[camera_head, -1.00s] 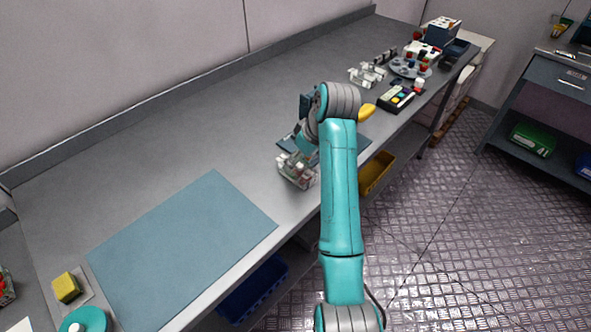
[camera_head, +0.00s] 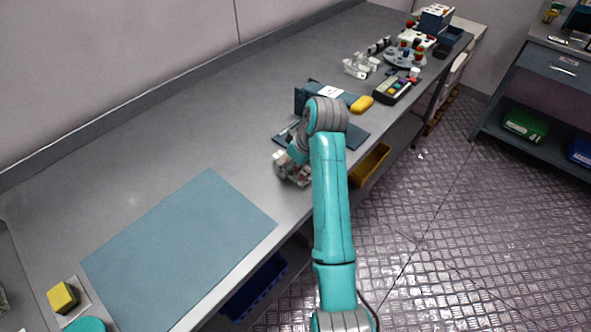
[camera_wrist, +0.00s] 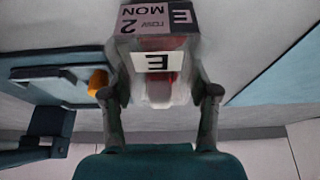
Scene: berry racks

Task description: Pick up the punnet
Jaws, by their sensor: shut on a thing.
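The punnet (camera_wrist: 160,62) is a clear box with reddish contents, a white "E" label and a tag reading "MON ROW 2". In the wrist view my gripper (camera_wrist: 162,98) has one finger on each side of it and is shut on it. In the head view the punnet (camera_head: 291,170) shows only partly beside my gripper (camera_head: 294,158), over the bench near its front edge. My arm hides part of it, and I cannot tell whether it is clear of the surface.
A blue-grey mat (camera_head: 180,250) lies at the front left of the grey bench (camera_head: 150,150). A dark blue panel (camera_head: 350,136) and a yellow object (camera_head: 361,104) are just right of my wrist. A yellow block (camera_head: 62,297) sits at the near left. The bench behind the mat is clear.

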